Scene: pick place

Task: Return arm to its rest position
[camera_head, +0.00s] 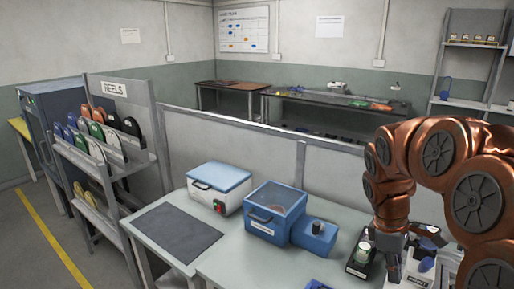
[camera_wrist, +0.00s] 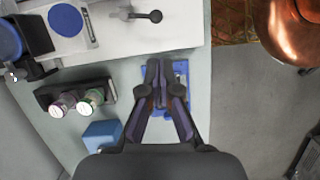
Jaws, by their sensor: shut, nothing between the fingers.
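My copper-coloured arm comes in from the right in the head view and bends down over the right part of the workbench (camera_head: 237,262). My gripper (camera_head: 393,270) hangs low there, just right of a dark holder with a small bottle. In the wrist view my gripper (camera_wrist: 159,66) is shut, its two dark fingers together with nothing between them. A blue flat item (camera_wrist: 181,70) lies below and behind the fingers, partly hidden by them. The fingers appear above it; I cannot tell the exact gap.
A dark holder (camera_head: 357,270) with small bottles (camera_wrist: 91,98) stands beside my gripper. A blue box (camera_wrist: 102,136) and a white device with a lever (camera_wrist: 155,16) are close too. A blue-lidded case (camera_head: 219,184) and blue machine (camera_head: 275,210) stand further left. A dark mat (camera_head: 176,232) lies bare.

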